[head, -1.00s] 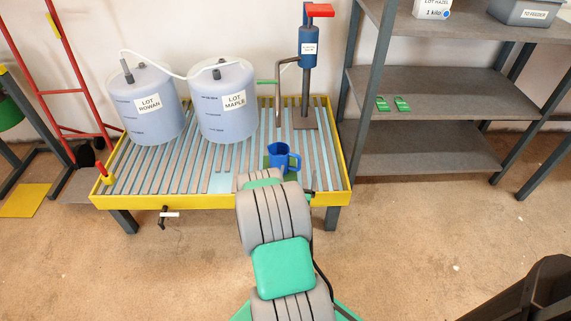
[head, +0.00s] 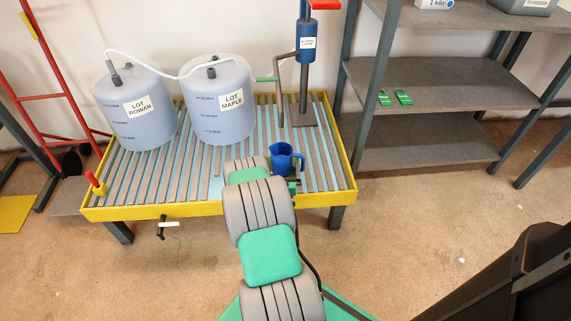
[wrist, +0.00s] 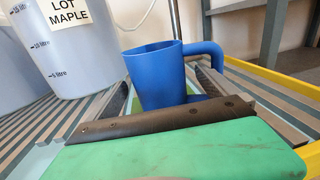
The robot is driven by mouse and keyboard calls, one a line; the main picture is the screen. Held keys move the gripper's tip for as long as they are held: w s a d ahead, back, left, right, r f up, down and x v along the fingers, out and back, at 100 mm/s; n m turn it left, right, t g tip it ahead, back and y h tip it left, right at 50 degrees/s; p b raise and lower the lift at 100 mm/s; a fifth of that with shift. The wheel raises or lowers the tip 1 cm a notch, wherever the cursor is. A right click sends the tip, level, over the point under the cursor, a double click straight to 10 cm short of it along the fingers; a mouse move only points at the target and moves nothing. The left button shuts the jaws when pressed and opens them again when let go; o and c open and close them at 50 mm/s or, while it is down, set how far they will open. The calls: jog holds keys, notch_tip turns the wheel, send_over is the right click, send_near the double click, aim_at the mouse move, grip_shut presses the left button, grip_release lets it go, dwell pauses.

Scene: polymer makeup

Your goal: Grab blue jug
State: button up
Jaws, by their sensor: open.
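The blue jug (head: 282,160) stands upright on the slatted top of the yellow-rimmed bench (head: 205,209), near its right front part. In the wrist view the jug (wrist: 155,78) is just ahead, its handle to the right and its lower part hidden by my gripper. My gripper (wrist: 165,118) shows there as a dark bar with a green body behind it. It is open, with the jug beyond the bar; whether they touch cannot be told. In the head view my arm hides most of the gripper.
Two large containers, LOT ROWAN (head: 137,103) and LOT MAPLE (head: 219,100), stand on the bench to the left. A blue pump on a post (head: 307,42) stands behind the jug. Grey shelves (head: 430,145) are at right, a red ladder-like frame (head: 60,80) at left.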

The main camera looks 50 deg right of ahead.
aim_at(282, 151)
jog(key=shift+b+x, duration=0.45)
jog(key=shift+x, duration=2.4)
jog(key=c, duration=1.8)
jog(key=shift+c, duration=0.8)
